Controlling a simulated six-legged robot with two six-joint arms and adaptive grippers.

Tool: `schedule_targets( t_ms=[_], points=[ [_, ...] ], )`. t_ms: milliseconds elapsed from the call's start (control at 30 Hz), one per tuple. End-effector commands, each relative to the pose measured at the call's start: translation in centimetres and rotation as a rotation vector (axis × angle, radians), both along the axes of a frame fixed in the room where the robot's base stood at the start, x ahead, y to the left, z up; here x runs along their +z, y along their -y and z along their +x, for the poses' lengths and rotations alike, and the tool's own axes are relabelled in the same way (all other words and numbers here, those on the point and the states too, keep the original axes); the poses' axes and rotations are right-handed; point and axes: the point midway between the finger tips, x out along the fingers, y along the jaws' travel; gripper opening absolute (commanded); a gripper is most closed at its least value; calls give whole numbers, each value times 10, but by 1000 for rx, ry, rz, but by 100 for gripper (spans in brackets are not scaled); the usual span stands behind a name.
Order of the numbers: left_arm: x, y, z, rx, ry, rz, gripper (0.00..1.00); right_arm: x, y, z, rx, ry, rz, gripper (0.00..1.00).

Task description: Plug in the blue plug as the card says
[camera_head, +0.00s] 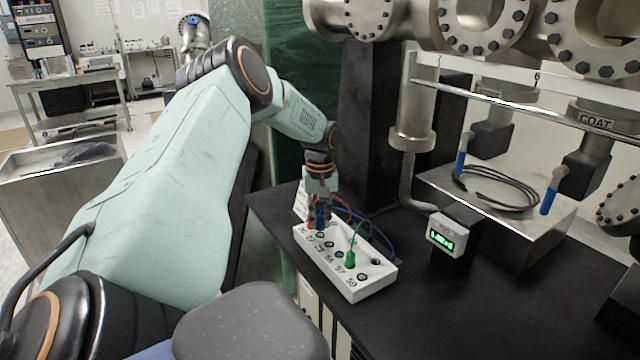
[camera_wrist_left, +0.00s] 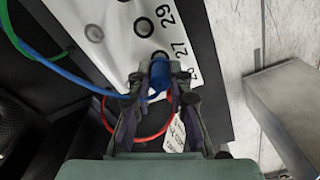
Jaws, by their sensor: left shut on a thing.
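The white socket block (camera_head: 374,280) has a row of numbered holes; the wrist view of the block (camera_wrist_left: 118,22) shows 29 and 27 and a partly hidden number. My left gripper (camera_head: 321,218) is shut on the blue plug (camera_wrist_left: 158,75), over the block's far left end near the hole beside 27. I cannot tell whether the plug's tip is in a hole. A green plug (camera_head: 350,259) stands upright in the block. A red plug (camera_head: 309,225) is just left of my gripper. A white card (camera_head: 299,203) with unreadable writing is behind the gripper; a written tag (camera_wrist_left: 176,133) shows in the wrist view.
Red, green and blue cables (camera_head: 385,240) curve behind the block. A small green-lit display (camera_head: 441,238) stands to the right, before a metal box (camera_head: 500,215) with a black cable on it. The black table (camera_head: 450,310) is clear at front right.

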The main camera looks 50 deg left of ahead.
Motion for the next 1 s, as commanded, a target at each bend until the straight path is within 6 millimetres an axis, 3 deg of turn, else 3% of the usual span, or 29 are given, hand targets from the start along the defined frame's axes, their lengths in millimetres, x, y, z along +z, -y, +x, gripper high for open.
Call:
schedule_targets(
  t_ms=[1000],
  points=[
    [-12, 0, 0, 0, 0, 0, 0, -6, 0, 0, 0, 0, 0, 45]
  ],
)
